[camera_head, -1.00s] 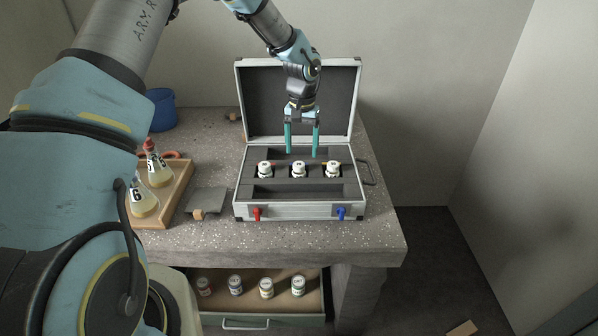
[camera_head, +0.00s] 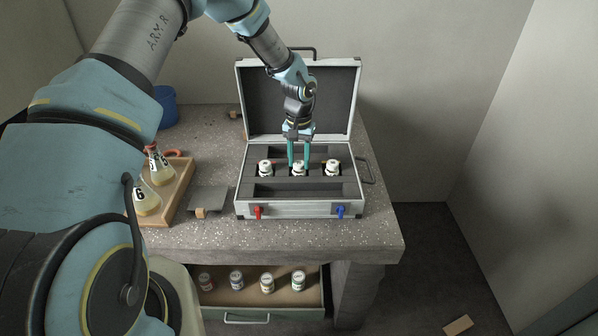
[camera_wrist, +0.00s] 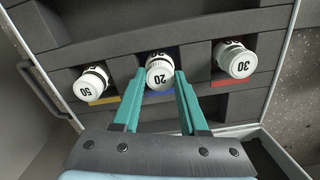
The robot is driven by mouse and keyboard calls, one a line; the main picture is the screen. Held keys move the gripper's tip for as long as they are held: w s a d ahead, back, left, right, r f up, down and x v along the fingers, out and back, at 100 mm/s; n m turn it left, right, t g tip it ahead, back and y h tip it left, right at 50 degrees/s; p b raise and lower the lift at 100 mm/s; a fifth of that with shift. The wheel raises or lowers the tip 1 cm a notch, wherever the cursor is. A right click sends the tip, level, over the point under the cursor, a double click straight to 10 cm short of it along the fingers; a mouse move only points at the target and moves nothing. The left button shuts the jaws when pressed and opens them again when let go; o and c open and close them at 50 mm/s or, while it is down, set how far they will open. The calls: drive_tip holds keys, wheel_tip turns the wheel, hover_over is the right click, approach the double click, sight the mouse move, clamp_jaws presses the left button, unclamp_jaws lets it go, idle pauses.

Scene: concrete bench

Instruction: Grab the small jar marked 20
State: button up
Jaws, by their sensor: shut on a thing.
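The small jar marked 20 (camera_wrist: 159,76) is white-capped and stands in the middle slot of the case's foam, by a blue strip. It also shows in the head view (camera_head: 298,168). My gripper (camera_head: 299,166) reaches down into the open case with its teal fingers on either side of this jar. In the wrist view the fingertips (camera_wrist: 160,77) are shut on the jar's sides. The jar's lower part is hidden in the foam. The jar marked 50 (camera_wrist: 91,84) and the jar marked 30 (camera_wrist: 236,62) stand in the slots on either side.
The silver case (camera_head: 286,209) stands open on the bench (camera_head: 370,232), its raised lid (camera_head: 333,100) close behind my gripper. Flasks in a wooden tray (camera_head: 178,196) stand to the left. An open drawer (camera_head: 222,304) below holds several jars.

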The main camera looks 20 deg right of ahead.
clamp_jaws()
